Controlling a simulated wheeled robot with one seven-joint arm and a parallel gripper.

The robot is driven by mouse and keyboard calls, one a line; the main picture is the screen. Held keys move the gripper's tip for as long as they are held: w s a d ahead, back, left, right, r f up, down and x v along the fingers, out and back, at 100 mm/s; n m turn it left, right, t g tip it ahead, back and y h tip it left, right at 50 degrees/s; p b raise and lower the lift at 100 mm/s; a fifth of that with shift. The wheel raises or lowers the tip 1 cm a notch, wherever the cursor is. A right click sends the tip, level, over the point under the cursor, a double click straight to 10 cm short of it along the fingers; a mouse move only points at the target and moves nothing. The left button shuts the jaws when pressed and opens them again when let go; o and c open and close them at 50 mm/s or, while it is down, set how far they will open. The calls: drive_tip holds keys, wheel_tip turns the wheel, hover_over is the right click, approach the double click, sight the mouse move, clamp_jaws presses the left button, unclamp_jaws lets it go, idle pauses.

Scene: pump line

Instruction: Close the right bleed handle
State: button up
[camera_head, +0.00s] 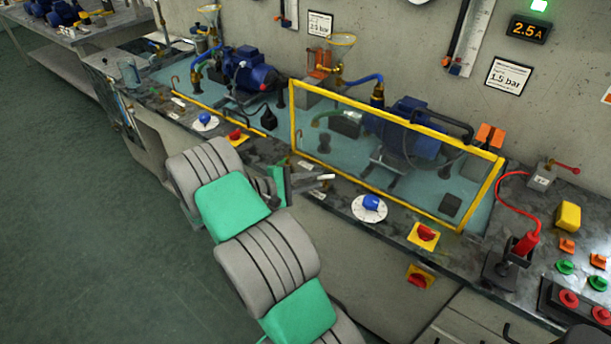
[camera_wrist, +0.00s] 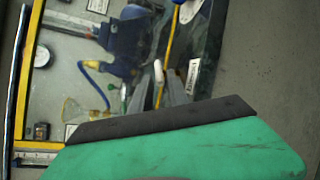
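The right bleed handle appears to be the small white lever (camera_head: 326,177) at the front left of the yellow-framed guard (camera_head: 400,115). In the wrist view a white lever (camera_wrist: 158,72) shows at the tips of my grey fingers. My gripper (camera_head: 292,184) is just left of the lever in the head view. In the wrist view my gripper (camera_wrist: 162,84) has its fingers apart, with a gap between them. I cannot tell whether either finger touches the lever. A white label (camera_wrist: 193,76) lies beside it, also seen in the head view (camera_head: 318,195).
A blue knob on a white dial (camera_head: 370,205) and a red switch on yellow (camera_head: 425,235) sit along the bench front to the right. A blue pump (camera_head: 410,135) stands behind the clear guard. Another pump (camera_head: 250,70) stands left. Floor at left is clear.

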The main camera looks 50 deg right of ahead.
sight(319, 178)
drive_tip(key=p+v, duration=0.3)
drive_tip(key=shift+a+r+p, duration=0.15)
drive_tip(key=shift+a+p, duration=0.15)
drive_tip(key=shift+p, duration=0.1)
